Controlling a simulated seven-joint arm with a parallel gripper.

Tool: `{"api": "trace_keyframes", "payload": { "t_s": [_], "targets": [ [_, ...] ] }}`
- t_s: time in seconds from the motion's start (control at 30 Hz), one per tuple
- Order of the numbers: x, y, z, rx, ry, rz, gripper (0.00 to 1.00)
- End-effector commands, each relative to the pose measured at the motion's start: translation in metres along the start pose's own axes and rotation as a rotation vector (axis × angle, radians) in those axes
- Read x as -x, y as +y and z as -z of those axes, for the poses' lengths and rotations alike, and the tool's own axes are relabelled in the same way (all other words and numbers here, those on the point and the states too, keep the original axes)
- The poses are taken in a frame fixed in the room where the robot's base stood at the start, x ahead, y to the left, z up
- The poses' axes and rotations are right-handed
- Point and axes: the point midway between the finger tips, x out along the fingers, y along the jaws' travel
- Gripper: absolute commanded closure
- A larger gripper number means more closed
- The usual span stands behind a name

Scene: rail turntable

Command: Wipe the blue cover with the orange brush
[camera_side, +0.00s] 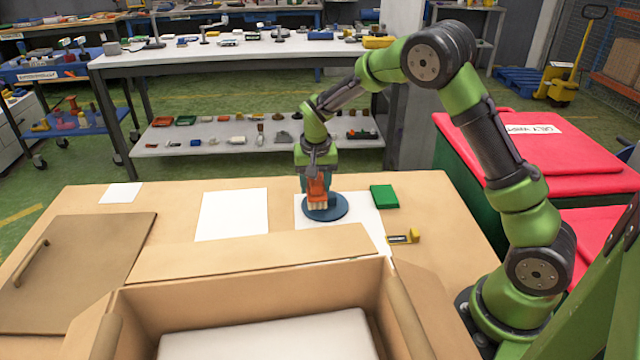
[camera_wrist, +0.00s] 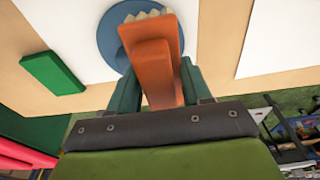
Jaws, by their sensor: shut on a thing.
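The blue cover (camera_side: 340,212) is a flat round disc lying on a white sheet on the table. It also shows at the top of the wrist view (camera_wrist: 108,38), partly hidden behind the brush. The orange brush (camera_side: 317,188) has pale bristles pointing down over the cover; they appear to touch it, though exact contact is hard to tell. In the wrist view the brush (camera_wrist: 152,60) sits between the two dark green fingers. My gripper (camera_side: 316,178) is shut on the brush, directly above the cover.
An open cardboard box (camera_side: 250,285) stands in front. A bare white sheet (camera_side: 232,214) lies left. A brown board with a handle (camera_side: 80,270) lies far left.

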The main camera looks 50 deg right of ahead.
Motion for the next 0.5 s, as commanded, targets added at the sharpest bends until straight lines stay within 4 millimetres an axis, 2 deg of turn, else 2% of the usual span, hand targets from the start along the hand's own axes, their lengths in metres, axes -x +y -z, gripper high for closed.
{"api": "trace_keyframes", "payload": {
  "t_s": [0.5],
  "targets": [
    [-0.002,0.045,0.001,-0.003,-0.002,-0.002,0.76]
  ]
}}
